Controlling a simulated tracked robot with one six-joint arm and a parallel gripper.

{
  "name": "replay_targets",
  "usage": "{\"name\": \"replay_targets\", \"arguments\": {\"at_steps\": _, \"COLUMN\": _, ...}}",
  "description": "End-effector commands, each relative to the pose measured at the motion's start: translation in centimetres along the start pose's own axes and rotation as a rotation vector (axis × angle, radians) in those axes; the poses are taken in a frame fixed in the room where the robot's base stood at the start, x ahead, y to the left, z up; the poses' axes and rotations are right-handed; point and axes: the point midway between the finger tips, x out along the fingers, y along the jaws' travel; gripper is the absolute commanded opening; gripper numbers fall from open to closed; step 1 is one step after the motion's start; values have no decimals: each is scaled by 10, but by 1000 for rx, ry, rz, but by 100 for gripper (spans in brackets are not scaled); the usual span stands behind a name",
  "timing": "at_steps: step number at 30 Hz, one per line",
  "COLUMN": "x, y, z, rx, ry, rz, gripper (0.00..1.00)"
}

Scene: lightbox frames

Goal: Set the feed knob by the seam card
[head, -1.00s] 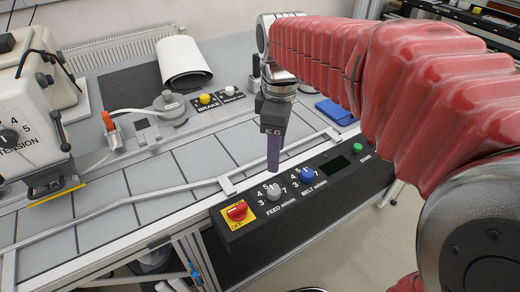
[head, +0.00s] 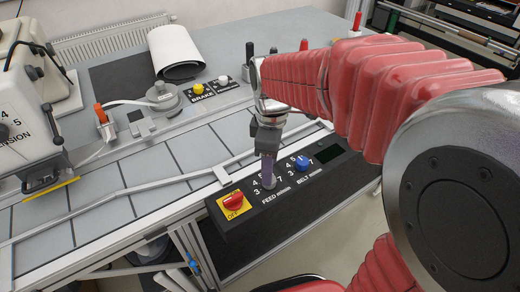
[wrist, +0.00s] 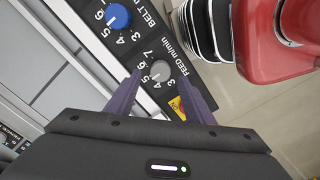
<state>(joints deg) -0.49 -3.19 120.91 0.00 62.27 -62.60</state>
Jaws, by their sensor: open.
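The feed knob (wrist: 160,71) is a small grey knob with white numbers around it on a black control panel (head: 232,233). In the wrist view it sits between my gripper's two purple fingertips (wrist: 160,80), which are apart. In the head view my gripper (head: 268,180) points down at the feed dial and hides most of the knob. I cannot tell whether the fingers touch it. The knob's pointer is too small to read surely. I cannot make out a seam card in either view.
The blue belt knob (head: 302,163) is just right of the feed dial. A red switch on a yellow plate (head: 234,203) is to its left. Behind the panel, a raised rail (head: 150,187) crosses the grey tiled table. A yellow brake knob (head: 198,88) stands farther back.

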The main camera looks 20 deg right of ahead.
Motion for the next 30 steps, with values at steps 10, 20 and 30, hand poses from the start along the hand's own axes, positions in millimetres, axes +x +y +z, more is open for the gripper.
{"name": "replay_targets", "arguments": {"at_steps": 10, "x": 42, "y": 0, "z": 0, "rx": 0, "ry": -1, "rz": -1, "gripper": 48}}
{"name": "replay_targets", "arguments": {"at_steps": 20, "x": 45, "y": 0, "z": 0, "rx": 0, "ry": 0, "rz": 0, "gripper": 48}}
{"name": "replay_targets", "arguments": {"at_steps": 30, "x": 45, "y": 0, "z": 0, "rx": 1, "ry": 0, "rz": 0, "gripper": 25}}
